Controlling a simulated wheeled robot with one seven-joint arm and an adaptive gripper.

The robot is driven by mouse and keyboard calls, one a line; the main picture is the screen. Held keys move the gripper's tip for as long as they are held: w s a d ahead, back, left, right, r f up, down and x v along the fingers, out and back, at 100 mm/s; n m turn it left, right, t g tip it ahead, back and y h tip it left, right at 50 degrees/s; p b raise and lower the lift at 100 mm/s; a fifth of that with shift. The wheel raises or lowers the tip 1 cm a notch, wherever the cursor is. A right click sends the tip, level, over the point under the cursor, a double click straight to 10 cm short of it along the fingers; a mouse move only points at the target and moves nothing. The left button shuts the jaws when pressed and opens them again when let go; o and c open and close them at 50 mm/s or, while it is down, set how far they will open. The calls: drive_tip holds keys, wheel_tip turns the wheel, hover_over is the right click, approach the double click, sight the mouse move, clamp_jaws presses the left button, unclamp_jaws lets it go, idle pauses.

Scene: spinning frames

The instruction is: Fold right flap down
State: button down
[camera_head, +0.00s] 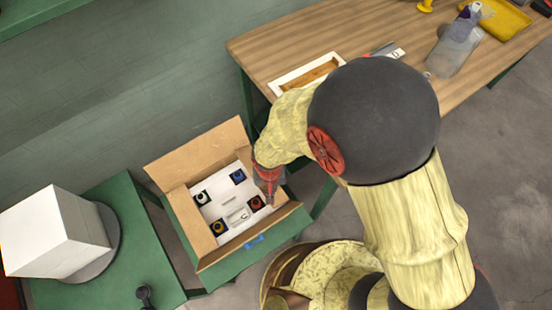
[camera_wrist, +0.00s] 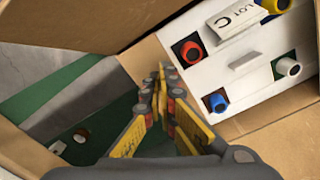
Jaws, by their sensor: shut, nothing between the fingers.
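An open cardboard box (camera_head: 178,168) stands left of my arm in the head view, with a white insert (camera_head: 222,190) holding several coloured spools. Its back flap (camera_head: 200,147) stands open, and a tan front flap (camera_head: 245,240) lies along the near side. My gripper (camera_head: 270,200) is shut and empty at the box's right side, and hides part of that edge; I cannot make out the right flap clearly there. In the wrist view, my gripper (camera_wrist: 162,75) points at a cardboard corner, with a brown flap (camera_wrist: 90,18) above and the insert (camera_wrist: 250,50) to the right.
A "LOT C" card (camera_wrist: 238,18) lies on the insert. A wooden table (camera_head: 290,50) with a framed tray (camera_head: 305,75), a clear bottle (camera_head: 452,50) and a yellow tray (camera_head: 503,20) is behind. A white box (camera_head: 55,235) stands on a green table (camera_head: 130,230) at left.

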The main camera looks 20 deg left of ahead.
drive_tip(key=shift+s+a+f+b, duration=0.2)
drive_tip(key=shift+f+b, duration=0.15)
drive_tip(key=shift+f, duration=0.2)
drive_tip(key=shift+s+a+f+b, duration=0.15)
drive_tip(key=shift+f+b, duration=0.15)
drive_tip(key=shift+f, duration=0.25)
drive_tip(key=shift+s+a+f+b, duration=0.1)
drive_tip(key=shift+s+f+b, duration=0.1)
drive_tip(key=shift+f+b, duration=0.25)
drive_tip(key=shift+s+d+f, duration=0.15)
drive_tip(key=shift+s+f, duration=0.3)
drive_tip(key=shift+f, duration=0.3)
drive_tip(key=shift+a+r+p, duration=0.2)
drive_tip(key=shift+r+p, duration=0.65)
drive_tip(key=shift+r, duration=0.25)
drive_tip(key=r+p, duration=0.1)
drive_tip(key=r, duration=0.1)
drive_tip(key=r+p, duration=0.2)
drive_tip(key=r, duration=0.1)
drive_tip(key=r+p, duration=0.2)
drive_tip(key=shift+w+a+r, duration=0.15)
drive_tip(key=shift+w, duration=0.1)
